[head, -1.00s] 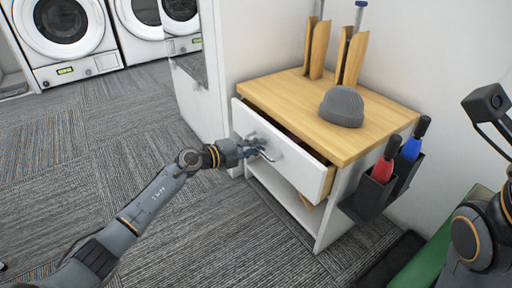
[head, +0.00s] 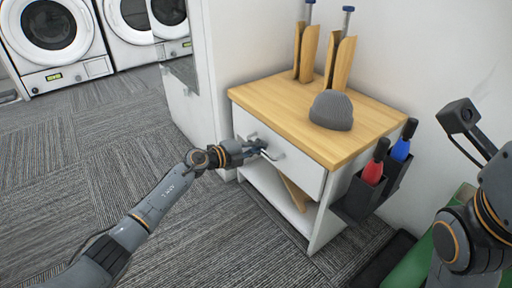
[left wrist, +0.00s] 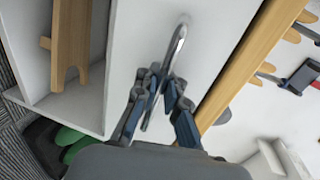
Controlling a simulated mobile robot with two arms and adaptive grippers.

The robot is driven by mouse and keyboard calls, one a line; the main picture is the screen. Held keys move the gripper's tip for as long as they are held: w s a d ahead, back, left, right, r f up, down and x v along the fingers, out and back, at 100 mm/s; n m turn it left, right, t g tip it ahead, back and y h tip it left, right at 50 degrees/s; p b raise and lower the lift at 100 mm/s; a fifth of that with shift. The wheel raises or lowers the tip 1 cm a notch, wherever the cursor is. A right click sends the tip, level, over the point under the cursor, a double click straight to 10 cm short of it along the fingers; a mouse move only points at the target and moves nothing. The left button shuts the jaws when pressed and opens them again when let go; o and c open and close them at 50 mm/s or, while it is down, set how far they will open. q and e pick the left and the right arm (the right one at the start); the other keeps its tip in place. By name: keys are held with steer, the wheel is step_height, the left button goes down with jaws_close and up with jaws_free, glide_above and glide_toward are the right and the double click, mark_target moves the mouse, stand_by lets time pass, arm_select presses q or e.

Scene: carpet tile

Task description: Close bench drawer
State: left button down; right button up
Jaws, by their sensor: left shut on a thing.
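The white bench drawer (head: 298,170) sits under the bench's wooden top (head: 258,95). Its front looks flush or nearly flush with the bench, and no drawer inside shows. My left gripper (head: 262,150) is at the metal handle (head: 276,156) on the drawer front. In the left wrist view, the fingers (left wrist: 160,88) are shut around the handle bar (left wrist: 178,45), with the white drawer front (left wrist: 215,35) behind. My right arm shows at the right edge of the head view, but its gripper is out of the picture.
A grey knit beanie (head: 331,110) and two wooden pieces with blue-topped clamps (head: 340,62) stand on the bench top. Dark holders with a red-handled tool (head: 373,172) and a blue-handled tool (head: 401,150) hang on its right side. A wooden piece (head: 294,192) leans in the open shelf below.

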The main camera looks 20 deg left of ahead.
arm_select(q)
steer(key=shift+a+r, duration=0.1)
steer(key=c, duration=1.4)
jaws_free()
steer(key=shift+c, duration=0.2)
steer(key=v, duration=1.1)
steer(key=shift+s+a, duration=0.25)
steer(key=shift+s, duration=0.15)
